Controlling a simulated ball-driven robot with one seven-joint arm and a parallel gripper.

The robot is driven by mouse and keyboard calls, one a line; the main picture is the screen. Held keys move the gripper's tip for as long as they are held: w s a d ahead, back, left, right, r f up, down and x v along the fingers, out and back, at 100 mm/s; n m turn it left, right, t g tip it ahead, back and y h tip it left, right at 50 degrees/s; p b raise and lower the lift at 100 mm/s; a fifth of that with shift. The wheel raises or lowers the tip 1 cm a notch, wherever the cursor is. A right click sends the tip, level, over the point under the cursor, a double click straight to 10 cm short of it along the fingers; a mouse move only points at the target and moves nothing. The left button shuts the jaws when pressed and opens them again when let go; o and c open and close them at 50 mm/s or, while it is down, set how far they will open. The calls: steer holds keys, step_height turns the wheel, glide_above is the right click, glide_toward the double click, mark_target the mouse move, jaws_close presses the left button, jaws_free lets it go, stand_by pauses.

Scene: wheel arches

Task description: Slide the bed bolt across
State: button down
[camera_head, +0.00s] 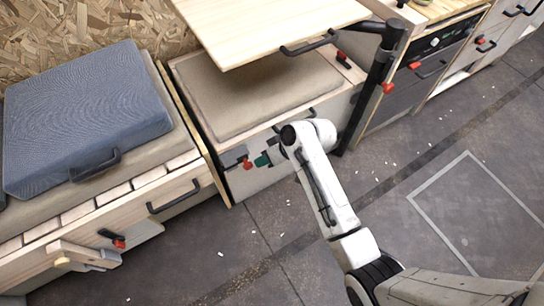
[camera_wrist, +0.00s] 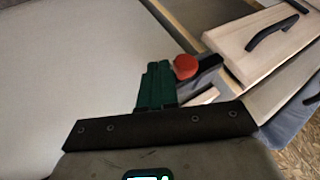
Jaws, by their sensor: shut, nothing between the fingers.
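A dark bolt with a red knob (camera_head: 247,165) sits on the pale front of the middle bench, near its left edge. In the wrist view the red knob (camera_wrist: 185,66) is just right of my fingertips, with its dark bar (camera_wrist: 203,80) behind it. My gripper (camera_head: 263,160) has green fingers, pressed together and empty, close to the right of the knob in the head view. The fingers also show in the wrist view (camera_wrist: 155,85). I cannot tell whether they touch the knob. Part of the bolt's body is hidden behind the fingers.
A second red-knobbed latch (camera_head: 118,243) is on the left bench, below a blue cushion (camera_head: 80,110). A wooden tabletop (camera_head: 265,25) overhangs the middle bench cushion (camera_head: 250,100). A black post (camera_head: 370,90) stands to the right. The grey floor (camera_head: 400,150) is open.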

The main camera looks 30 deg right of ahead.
mark_target(247, 168)
steer(key=shift+a+r, duration=0.1)
steer(key=shift+a, duration=0.15)
steer(key=a+p, duration=0.3)
steer(key=a, duration=0.1)
steer(key=shift+a+r, duration=0.1)
steer(key=shift+r, duration=0.05)
steer(key=shift+a+f, duration=0.2)
steer(key=shift+a, duration=0.2)
